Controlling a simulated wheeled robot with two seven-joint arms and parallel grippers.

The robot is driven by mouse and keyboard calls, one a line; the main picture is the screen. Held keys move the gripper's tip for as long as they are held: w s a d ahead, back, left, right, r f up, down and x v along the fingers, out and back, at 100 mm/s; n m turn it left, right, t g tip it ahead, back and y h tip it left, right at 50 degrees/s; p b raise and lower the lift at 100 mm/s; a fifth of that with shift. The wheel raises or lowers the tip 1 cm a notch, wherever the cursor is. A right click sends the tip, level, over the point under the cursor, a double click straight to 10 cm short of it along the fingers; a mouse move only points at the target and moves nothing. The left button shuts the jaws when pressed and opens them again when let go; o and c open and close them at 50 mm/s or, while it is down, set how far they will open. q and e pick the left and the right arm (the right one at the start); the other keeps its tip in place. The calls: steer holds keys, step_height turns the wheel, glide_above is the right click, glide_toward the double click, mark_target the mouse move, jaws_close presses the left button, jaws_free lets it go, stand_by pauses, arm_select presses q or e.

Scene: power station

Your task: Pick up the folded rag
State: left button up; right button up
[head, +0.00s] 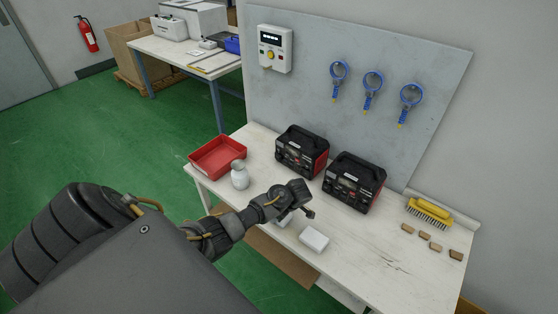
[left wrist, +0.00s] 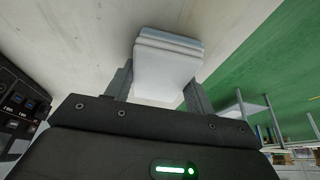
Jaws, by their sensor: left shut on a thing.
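The folded rag (left wrist: 168,60) is white with pale grey-blue layered edges. In the left wrist view it sits between the two fingers of my left gripper (left wrist: 158,88), which is shut on it. In the head view my left gripper (head: 296,208) is over the front part of the white worktable (head: 372,262). I cannot tell whether the rag touches the table. My right gripper is in neither view.
A grey-white jug (head: 240,175) and red tray (head: 219,157) stand left. Two black-red power units (head: 302,152) (head: 354,183) stand behind. A yellow brush (head: 429,211) and several small brown blocks (head: 423,235) lie right.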

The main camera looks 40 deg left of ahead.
arm_select(q)
step_height(320, 180, up, 3)
steer(key=shift+w+f, duration=0.1)
steer(key=shift+f, duration=0.1)
steer(key=s+d+r+p, duration=0.4)
steer(key=s+d+r, duration=0.3)
steer(key=s+r, duration=0.3)
steer(key=shift+s+d+r, duration=0.15)
steer(key=shift+s, duration=0.95)
